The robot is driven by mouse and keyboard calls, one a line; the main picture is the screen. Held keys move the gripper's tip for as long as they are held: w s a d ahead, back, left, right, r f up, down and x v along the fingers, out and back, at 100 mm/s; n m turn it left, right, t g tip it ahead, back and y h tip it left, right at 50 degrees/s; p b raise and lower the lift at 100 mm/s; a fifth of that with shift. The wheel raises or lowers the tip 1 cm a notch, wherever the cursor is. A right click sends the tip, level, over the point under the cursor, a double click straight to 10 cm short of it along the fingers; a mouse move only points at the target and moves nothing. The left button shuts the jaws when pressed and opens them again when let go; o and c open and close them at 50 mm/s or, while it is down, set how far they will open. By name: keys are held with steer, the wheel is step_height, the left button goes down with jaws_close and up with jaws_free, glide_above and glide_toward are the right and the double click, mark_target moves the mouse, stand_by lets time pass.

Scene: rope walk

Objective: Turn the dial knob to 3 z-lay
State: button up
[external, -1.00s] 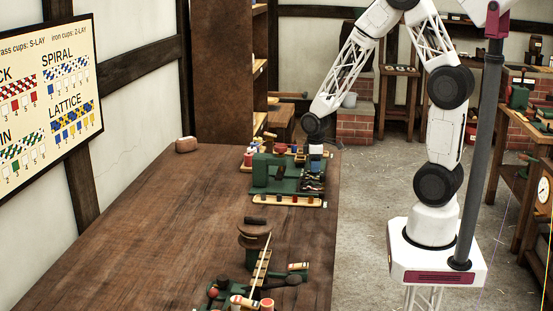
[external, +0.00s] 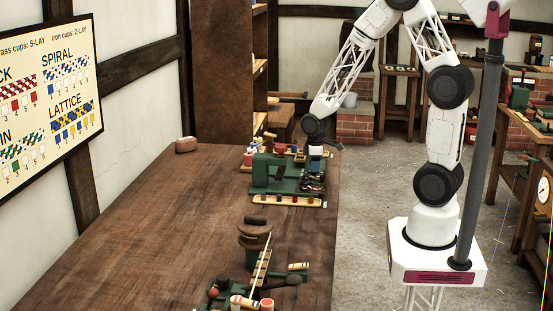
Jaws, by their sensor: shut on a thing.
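The green machine (external: 262,178) stands near the right edge of the long wooden table. Its right part has a dark area with small coloured marks (external: 312,184). My gripper (external: 315,165) points down at this right end, close to the dark area. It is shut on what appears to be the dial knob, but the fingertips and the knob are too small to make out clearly. The dial's markings and pointer cannot be read from here.
A wooden strip with several coloured pieces (external: 287,200) lies before the machine. A brown block (external: 186,145) lies at the back left. The table's left side (external: 150,220) is clear.

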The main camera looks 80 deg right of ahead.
steer(key=shift+m, duration=0.3)
steer(key=m, duration=1.7)
steer(key=shift+d+m, duration=0.1)
steer(key=shift+m, duration=0.3)
steer(key=m, duration=0.5)
steer(key=o, duration=0.9)
